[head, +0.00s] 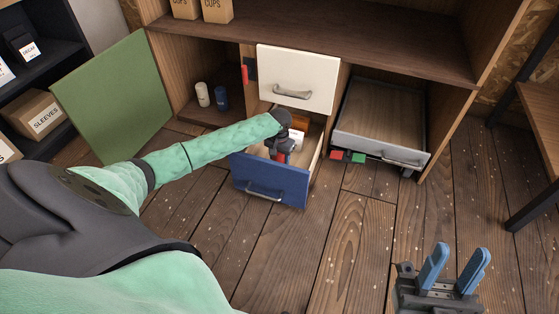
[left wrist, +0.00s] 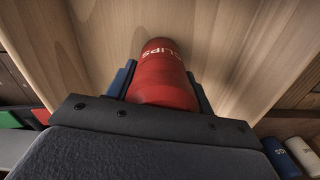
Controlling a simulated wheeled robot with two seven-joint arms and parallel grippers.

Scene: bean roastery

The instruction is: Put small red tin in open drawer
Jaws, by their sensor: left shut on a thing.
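The small red tin (left wrist: 162,78), with white lettering reading "CLIPS", is between the blue fingers of my left gripper (left wrist: 162,88) in the left wrist view. The gripper is shut on it, and pale wood boards of a drawer interior lie beyond the tin. In the head view my left gripper (head: 281,154) reaches down inside the open drawer with the blue front (head: 270,181); the arm and gripper mostly hide the tin there. I cannot tell whether the tin touches the drawer floor. My right gripper (head: 453,272) is open and empty at lower right.
A closed white drawer (head: 297,72) is above the blue one. A green door (head: 115,95) stands open at left. White (head: 202,94) and blue (head: 222,97) tins stand inside.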

